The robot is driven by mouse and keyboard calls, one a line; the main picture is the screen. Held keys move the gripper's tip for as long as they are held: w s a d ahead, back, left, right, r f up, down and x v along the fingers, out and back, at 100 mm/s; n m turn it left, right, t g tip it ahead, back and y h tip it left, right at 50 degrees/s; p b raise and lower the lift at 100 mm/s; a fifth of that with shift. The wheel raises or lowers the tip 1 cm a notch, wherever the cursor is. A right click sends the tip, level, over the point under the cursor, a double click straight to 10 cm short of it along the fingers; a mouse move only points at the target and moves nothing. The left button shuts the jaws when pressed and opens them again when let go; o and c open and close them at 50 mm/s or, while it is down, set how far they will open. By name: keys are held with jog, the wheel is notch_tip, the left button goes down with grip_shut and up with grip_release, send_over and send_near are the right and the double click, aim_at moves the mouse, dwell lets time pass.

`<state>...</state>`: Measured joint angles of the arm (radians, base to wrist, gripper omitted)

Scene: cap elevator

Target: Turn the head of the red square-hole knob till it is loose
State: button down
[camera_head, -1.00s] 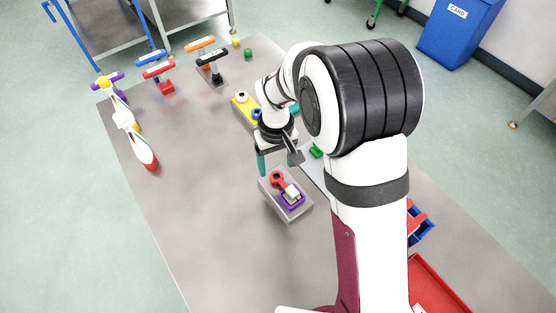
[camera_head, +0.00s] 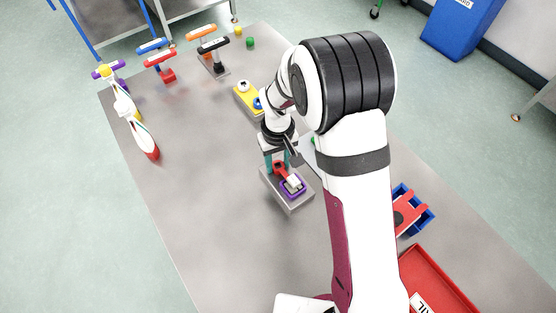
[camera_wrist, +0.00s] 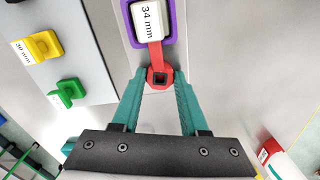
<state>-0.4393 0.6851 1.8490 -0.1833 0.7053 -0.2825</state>
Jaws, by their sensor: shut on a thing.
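In the head view the red knob (camera_head: 279,168) sits on a grey block (camera_head: 287,205) beside a purple square frame (camera_head: 293,190). My gripper (camera_head: 277,163) points down over that block. In the wrist view my gripper's teal fingers (camera_wrist: 159,85) are closed on the red head, one on each side. The fingertips' lower ends are partly hidden in the head view.
A grey board with a yellow piece (camera_wrist: 42,46) and a green piece (camera_wrist: 67,92) lies beside the block. A yellow block (camera_head: 247,98) stands behind my gripper. Spray bottles (camera_head: 140,135) and several T-handled tools (camera_head: 158,62) stand at the left. The table's left front is clear.

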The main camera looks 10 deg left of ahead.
aim_at(278, 167)
jog(key=shift+n, duration=0.4)
jog(key=n, duration=0.5)
jog(key=shift+n, duration=0.4)
jog(key=n, duration=0.5)
jog(key=shift+n, duration=0.4)
jog(key=shift+c, duration=2.1)
grip_release()
notch_tip(278, 167, up, 16)
